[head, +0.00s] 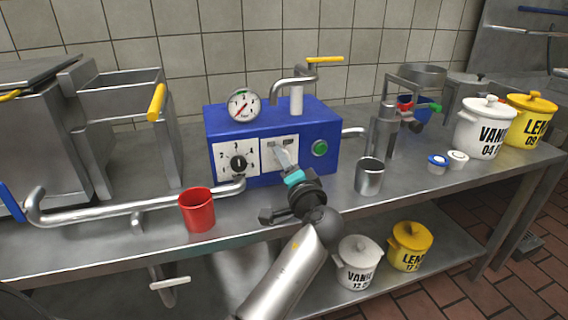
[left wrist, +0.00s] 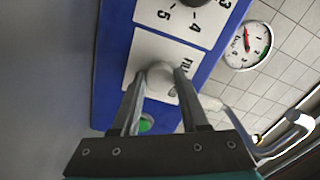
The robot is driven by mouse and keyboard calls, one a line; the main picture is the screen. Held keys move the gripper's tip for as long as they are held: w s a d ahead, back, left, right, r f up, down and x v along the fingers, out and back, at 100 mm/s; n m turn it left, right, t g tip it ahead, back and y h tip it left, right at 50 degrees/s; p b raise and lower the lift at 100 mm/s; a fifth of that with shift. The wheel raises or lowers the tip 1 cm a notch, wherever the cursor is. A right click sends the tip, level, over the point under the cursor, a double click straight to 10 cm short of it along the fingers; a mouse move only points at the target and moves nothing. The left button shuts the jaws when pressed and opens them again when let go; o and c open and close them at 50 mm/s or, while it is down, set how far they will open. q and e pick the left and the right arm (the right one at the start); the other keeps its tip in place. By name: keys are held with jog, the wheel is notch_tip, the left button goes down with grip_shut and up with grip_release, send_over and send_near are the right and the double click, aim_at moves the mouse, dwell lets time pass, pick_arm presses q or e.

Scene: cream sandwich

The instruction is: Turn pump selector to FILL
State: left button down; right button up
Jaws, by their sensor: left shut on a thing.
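The blue pump box (head: 225,118) stands on the steel counter. Its front has a white numbered dial plate (head: 222,163) with a black knob, and a second white plate (head: 293,150) with the selector. Part of a FILL label (left wrist: 182,66) shows beside the knob. The knob's pointer direction is not readable. My right gripper is not in view.
A green button (head: 320,148) sits right of the selector plate, and a pressure gauge (head: 243,105) stands on top. A red cup (head: 198,210) and a steel cup (head: 369,176) stand near the counter's front. A metal pipe (head: 120,208) runs left from the box.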

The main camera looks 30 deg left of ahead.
pick_arm(q)
jog(key=shift+c, duration=2.1)
grip_release()
